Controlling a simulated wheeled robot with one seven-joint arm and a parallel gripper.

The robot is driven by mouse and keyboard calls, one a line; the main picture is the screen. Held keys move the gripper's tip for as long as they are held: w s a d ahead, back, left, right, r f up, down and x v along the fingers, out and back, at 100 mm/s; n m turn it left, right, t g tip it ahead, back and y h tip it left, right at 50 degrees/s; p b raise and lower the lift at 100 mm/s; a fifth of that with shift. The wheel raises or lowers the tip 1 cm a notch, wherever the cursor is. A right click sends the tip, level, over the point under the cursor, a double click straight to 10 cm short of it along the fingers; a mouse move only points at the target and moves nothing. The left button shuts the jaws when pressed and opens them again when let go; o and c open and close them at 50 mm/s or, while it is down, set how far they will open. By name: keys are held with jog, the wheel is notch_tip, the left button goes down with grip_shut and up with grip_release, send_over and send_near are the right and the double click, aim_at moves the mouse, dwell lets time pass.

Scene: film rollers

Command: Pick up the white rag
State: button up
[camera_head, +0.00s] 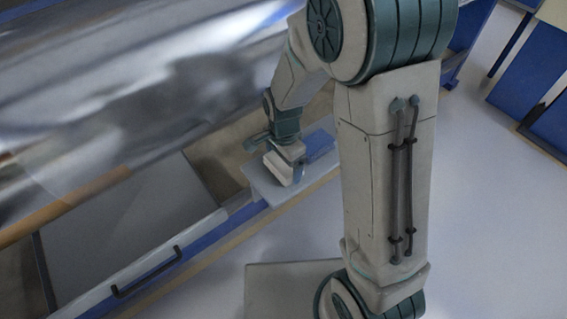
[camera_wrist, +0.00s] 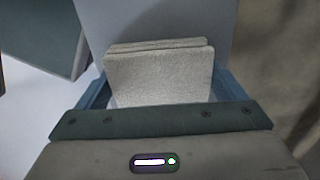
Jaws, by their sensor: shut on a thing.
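The white rag (camera_wrist: 158,78) is a folded, thick off-white cloth that fills the space between the fingers of my gripper (camera_wrist: 158,92) in the wrist view. My gripper is shut on it, with a blue-grey finger at each side. In the head view my gripper (camera_head: 285,168) is at the end of my arm, over a small light ledge. The rag's pale edge (camera_head: 278,168) shows beneath it there. I cannot tell whether the rag still touches the ledge.
The light ledge (camera_head: 262,186) carries a blue block (camera_head: 319,145) just right of my gripper. A large shiny film roller (camera_head: 120,100) fills the upper left. A panel with a dark handle (camera_head: 147,273) lies at lower left. Open floor (camera_head: 480,200) is on the right.

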jog(key=r, duration=0.1)
jog(key=r+p, duration=0.1)
jog(key=r, duration=0.1)
jog(key=d+r+p, duration=0.1)
jog(key=r, duration=0.1)
jog(key=shift+s+r, duration=0.1)
jog(key=shift+s, duration=0.15)
jog(key=s+d+r+p, duration=0.3)
jog(key=s+d+r, duration=0.2)
jog(key=d, duration=0.4)
jog(key=shift+d+r, duration=0.2)
jog(key=shift+r, duration=0.2)
jog(key=shift+w, duration=0.1)
jog(key=shift+o, duration=0.4)
